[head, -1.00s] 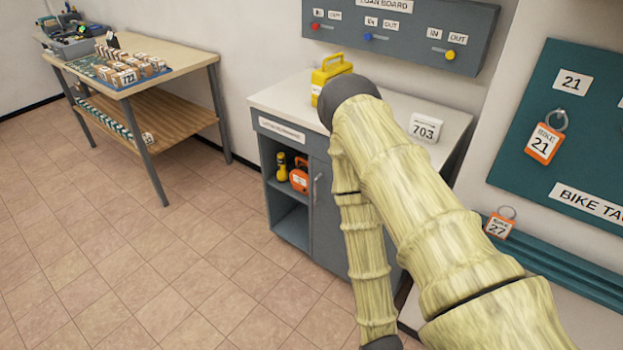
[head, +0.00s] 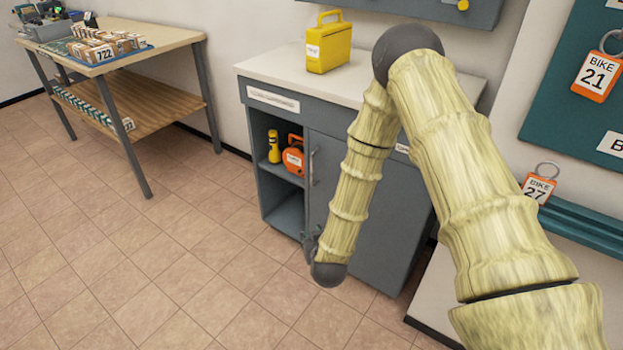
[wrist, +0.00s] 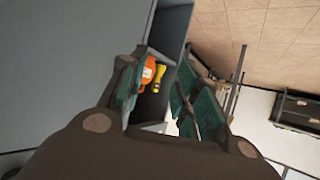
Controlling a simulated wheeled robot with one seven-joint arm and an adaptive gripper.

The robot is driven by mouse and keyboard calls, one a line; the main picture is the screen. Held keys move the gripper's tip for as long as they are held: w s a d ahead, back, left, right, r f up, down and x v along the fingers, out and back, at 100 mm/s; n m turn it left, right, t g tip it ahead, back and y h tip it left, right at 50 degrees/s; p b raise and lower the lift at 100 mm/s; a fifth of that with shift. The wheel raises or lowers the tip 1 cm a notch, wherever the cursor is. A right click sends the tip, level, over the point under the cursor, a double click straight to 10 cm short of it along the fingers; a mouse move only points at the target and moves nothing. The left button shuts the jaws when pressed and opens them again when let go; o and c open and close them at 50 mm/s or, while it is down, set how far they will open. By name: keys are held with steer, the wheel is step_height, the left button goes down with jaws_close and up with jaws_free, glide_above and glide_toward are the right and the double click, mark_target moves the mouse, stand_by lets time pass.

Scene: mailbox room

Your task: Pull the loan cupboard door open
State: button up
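The grey loan cupboard (head: 271,96) stands against the wall with a white top. Its door (head: 385,235) is on the right half and looks shut, partly hidden by my arm. The upright metal door handle (head: 312,168) is at the door's left edge. In the head view my gripper is mostly hidden beyond my wrist, low in front of the cupboard. In the wrist view my gripper (wrist: 163,103) is open, its teal-padded fingers apart with nothing held. A large grey panel (wrist: 65,55), apparently the door, fills the left of that view; I cannot make out the handle there.
The open shelf beside the door holds a yellow torch (head: 273,147) and an orange case (head: 293,158). A yellow box (head: 328,48) stands on top. A wooden table (head: 165,38) is at the left, a teal tag board (head: 570,110) at the right. The tiled floor in front is clear.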

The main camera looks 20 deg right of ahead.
steer(key=w+d+r+t+h+b, duration=0.1)
steer(key=w+r+t+b, duration=0.2)
steer(key=w, duration=0.4)
steer(key=m+t+h+b, duration=0.2)
steer(key=m+h+b, duration=0.1)
steer(key=h+b, duration=0.1)
glide_toward(312, 164)
steer(key=shift+y, duration=0.3)
steer(key=b+x, duration=0.1)
steer(key=x, duration=0.9)
steer(key=shift+w+d+b, duration=0.25)
steer(key=shift+b, duration=0.15)
steer(key=shift+c, duration=0.2)
jaws_close()
